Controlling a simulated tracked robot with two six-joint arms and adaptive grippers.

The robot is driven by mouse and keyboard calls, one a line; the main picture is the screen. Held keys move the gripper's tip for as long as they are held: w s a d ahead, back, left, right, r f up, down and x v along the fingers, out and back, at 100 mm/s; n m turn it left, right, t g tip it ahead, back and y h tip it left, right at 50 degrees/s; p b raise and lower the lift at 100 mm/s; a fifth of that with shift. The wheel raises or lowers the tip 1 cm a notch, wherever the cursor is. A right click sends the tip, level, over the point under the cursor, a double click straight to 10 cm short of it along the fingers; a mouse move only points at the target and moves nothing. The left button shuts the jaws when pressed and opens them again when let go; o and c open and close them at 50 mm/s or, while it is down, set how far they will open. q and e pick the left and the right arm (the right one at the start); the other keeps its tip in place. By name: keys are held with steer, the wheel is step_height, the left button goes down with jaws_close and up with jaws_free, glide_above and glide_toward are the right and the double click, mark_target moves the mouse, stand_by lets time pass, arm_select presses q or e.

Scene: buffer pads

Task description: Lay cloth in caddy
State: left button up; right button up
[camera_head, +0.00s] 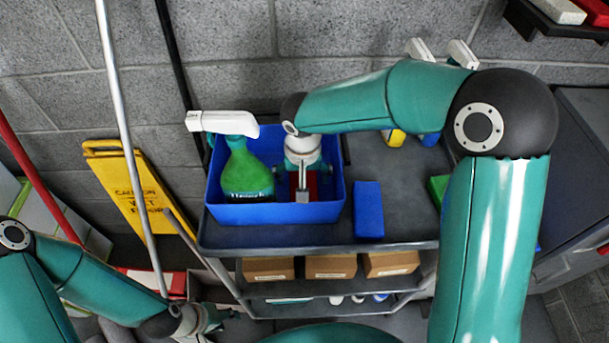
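A blue caddy (270,214) stands on the top shelf of a grey cart. A green spray bottle (247,172) with a white head stands upright in its left part. My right gripper (302,192) points down into the right part of the caddy. A red piece, which looks like a folded cloth (312,184), shows right at its fingers; whether they grip it is hidden. Folded-looking blue (368,210) and green (437,189) pieces lie on the shelf to the right. My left gripper (218,317) is low at the left, away from the caddy, and looks open and empty.
The cart top (400,190) has free room right of the caddy. Behind my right arm stand bottles with white heads (420,49). A yellow caution sign (130,185) and poles stand left. Cardboard boxes (330,267) fill the shelf below.

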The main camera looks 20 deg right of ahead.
steer(key=shift+r, duration=0.1)
step_height(320, 180, up, 12)
steer(key=s, duration=0.1)
steer(key=shift+s+a, duration=0.2)
steer(key=shift+s, duration=0.2)
stand_by(0.4)
